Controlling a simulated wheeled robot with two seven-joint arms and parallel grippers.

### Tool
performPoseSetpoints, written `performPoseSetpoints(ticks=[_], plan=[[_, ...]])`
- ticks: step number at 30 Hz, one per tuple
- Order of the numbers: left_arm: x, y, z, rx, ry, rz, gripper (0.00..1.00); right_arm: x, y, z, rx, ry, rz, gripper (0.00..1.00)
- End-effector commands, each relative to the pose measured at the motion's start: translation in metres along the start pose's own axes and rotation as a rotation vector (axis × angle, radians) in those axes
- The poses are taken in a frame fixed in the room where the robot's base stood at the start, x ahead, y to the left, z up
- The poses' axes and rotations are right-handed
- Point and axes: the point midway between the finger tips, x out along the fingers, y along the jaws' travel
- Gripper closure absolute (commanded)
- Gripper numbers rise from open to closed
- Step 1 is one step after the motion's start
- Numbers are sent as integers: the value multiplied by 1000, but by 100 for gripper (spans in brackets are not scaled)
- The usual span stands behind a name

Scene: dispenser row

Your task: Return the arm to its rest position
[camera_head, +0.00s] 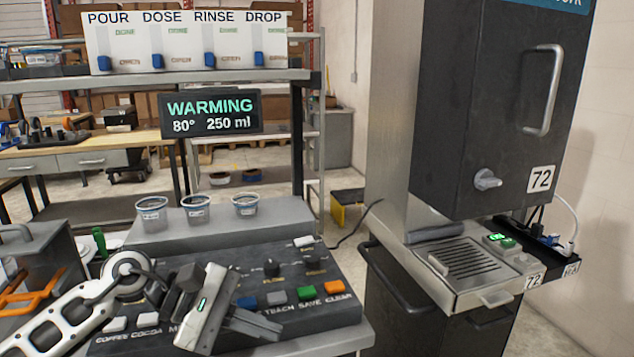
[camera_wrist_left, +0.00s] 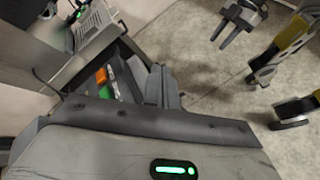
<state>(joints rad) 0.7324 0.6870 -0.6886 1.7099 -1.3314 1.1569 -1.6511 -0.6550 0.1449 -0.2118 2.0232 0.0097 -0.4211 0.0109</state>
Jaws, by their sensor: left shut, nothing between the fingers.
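My left arm comes in from the lower left in the head view. My left gripper (camera_head: 262,328) is over the front of the dark button panel (camera_head: 325,283), shut and empty. It hides part of the panel's middle labels and buttons. In the left wrist view its shut fingers (camera_wrist_left: 163,85) point up the picture beside the panel's orange and green buttons. A dark forked part near the top right of that view looks like my right gripper (camera_wrist_left: 236,28). Its jaw state is unclear. The right arm is not in the head view.
Three cups (camera_head: 197,209) stand on a grey ledge behind the panel. A display (camera_head: 211,113) reads WARMING, 80°, 250 ml. A tall dispenser (camera_head: 480,110) with a drip tray (camera_head: 465,265) stands to the right. At left is a machine with orange handles (camera_head: 35,292). A switch board (camera_head: 190,40) stands behind.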

Motion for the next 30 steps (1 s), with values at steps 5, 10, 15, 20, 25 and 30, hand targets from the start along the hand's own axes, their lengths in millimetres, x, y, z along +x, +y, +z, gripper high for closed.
performPoseSetpoints(ticks=[5, 10, 15, 20, 25, 30], plan=[[39, 0, 43, -853, -538, 328, 100, -1, 0, 2, 1, -5, -1, 64], [28, -18, 4, -1777, -1043, 560, 100, -1, 0, 3, 1, -7, -1, 64], [26, -110, -69, 2571, 1524, -754, 100, -1, 0, 4, 1, -8, -1, 64], [39, -211, -98, 1946, 1234, -604, 100, -1, 0, 4, 1, -10, -1, 64], [50, -277, -98, 1576, 1079, -538, 100, -1, 0, 4, 1, -10, -1, 64], [53, -296, -96, 1467, 1036, -518, 100, -1, -1, 4, 1, -10, -1, 64]])
